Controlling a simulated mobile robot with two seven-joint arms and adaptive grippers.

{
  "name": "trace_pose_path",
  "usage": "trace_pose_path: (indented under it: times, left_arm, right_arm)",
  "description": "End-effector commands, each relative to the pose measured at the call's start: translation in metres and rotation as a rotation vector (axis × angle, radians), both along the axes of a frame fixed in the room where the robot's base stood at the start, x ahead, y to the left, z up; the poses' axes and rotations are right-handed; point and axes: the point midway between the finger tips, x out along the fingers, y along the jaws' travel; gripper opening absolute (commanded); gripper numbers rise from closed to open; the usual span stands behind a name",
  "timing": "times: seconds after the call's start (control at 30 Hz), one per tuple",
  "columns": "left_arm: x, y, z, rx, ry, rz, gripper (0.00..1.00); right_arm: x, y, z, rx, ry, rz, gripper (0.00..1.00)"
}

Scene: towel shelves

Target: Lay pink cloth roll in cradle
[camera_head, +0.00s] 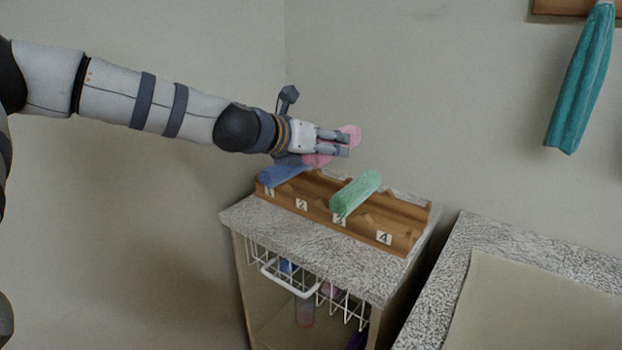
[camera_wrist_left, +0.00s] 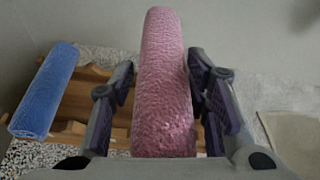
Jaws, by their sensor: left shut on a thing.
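The pink cloth roll (camera_wrist_left: 164,90) is between the two fingers of my left gripper (camera_wrist_left: 163,95), which is shut on it. In the head view the roll (camera_head: 353,134) shows at both sides of my left gripper (camera_head: 338,143), above the rack near slot 2. The wooden cradle rack (camera_head: 320,213) has numbered slots and stands on a speckled cabinet top. A blue roll (camera_head: 284,171) lies in slot 1 and a green roll (camera_head: 355,193) lies in slot 3. Slots 2 and 4 look empty. My right gripper is not in view.
The rack stands on a speckled cabinet top (camera_head: 310,250) with a white wire basket (camera_head: 300,283) below. A second speckled counter (camera_head: 560,265) is at the right. A teal towel (camera_head: 582,80) hangs on the wall at the upper right.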

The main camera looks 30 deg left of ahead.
Motion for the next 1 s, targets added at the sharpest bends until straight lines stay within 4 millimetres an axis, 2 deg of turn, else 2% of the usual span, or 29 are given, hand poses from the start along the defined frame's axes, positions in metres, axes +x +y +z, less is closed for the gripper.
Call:
trace_pose_path:
  times: [0.03,0.13,0.2,0.33,0.4,0.5,0.57,0.8,1.0]
  left_arm:
    - [0.011,0.014,-0.016,-0.001,0.012,0.005,0.15]
    - [0.023,0.03,-0.047,-0.003,0.021,0.003,0.15]
    - [0.029,0.038,-0.059,-0.002,0.02,0.001,0.15]
    - [0.035,0.047,-0.067,-0.002,0.011,0.0,0.15]
    - [0.04,0.055,-0.08,-0.001,0.013,0.002,0.15]
    - [0.039,0.053,-0.099,-0.003,0.014,-0.002,0.15]
    - [0.039,0.053,-0.103,-0.001,0.009,-0.001,0.15]
    - [0.039,0.052,-0.097,-0.001,-0.001,-0.002,0.15]
    - [0.039,0.053,-0.105,-0.002,0.003,-0.001,0.15]
  right_arm:
    - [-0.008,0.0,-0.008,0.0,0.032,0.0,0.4]
    - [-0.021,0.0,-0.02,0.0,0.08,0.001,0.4]
    - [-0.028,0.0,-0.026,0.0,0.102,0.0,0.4]
    - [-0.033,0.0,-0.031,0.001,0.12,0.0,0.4]
    - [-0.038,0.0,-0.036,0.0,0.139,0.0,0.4]
    - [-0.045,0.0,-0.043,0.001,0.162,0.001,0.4]
    - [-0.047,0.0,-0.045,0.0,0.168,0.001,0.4]
    - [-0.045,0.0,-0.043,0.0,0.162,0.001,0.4]
    - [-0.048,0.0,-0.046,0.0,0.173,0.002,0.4]
